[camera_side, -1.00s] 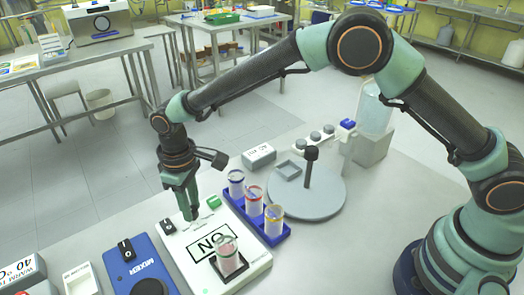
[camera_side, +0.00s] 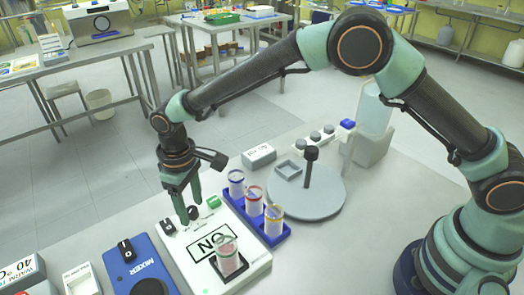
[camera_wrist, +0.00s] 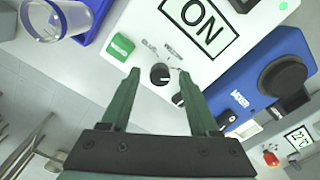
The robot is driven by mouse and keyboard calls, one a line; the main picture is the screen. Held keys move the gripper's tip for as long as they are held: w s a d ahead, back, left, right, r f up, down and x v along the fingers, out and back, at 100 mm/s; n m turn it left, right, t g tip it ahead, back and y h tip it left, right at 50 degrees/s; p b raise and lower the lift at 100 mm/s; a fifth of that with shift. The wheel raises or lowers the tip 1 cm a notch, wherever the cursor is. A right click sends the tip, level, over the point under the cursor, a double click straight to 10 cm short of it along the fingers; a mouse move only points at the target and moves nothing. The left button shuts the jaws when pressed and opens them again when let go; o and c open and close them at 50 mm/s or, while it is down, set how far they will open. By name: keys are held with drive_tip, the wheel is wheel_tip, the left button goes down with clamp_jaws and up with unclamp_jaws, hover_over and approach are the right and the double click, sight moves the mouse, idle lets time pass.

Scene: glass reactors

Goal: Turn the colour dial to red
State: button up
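The colour dial (camera_wrist: 160,74) is a small round black knob on the white device (camera_wrist: 170,20), with small lettering around it that is hard to read. It also shows in the side view (camera_side: 193,212). My gripper (camera_wrist: 159,77) is open, its two green fingers on either side of the dial in the wrist view. In the side view my gripper (camera_side: 188,210) points down at the dial, with the fingers apart. I cannot tell whether either finger touches the knob, or where the dial points.
A green button (camera_side: 213,201) and a black switch (camera_side: 167,227) flank the dial. A reactor glass (camera_side: 228,255) stands on the device beside the ON label. A blue rack (camera_side: 272,232) with glasses is on the right, the blue mixer (camera_side: 140,265) on the left.

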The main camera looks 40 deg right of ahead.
sight(192, 208)
wheel_tip(192, 208, up, 12)
idle(0.6)
drive_tip(key=shift+d+r, duration=0.1)
drive_tip(key=shift+r, duration=0.05)
drive_tip(key=s+d+r+m+t, duration=0.1)
drive_tip(key=d+r+m, duration=0.1)
drive_tip(key=d+r, duration=0.45)
drive_tip(key=s+d+r+m+t, duration=0.1)
drive_tip(key=s+d+r, duration=0.15)
drive_tip(key=d, duration=0.65)
drive_tip(key=s+d+f+m+t, duration=0.1)
drive_tip(key=s+d+m+t, duration=0.2)
drive_tip(key=s+d, duration=0.8)
drive_tip(key=d, duration=0.2)
drive_tip(key=shift+d+f+m+t, duration=0.3)
drive_tip(key=shift+d+m, duration=0.1)
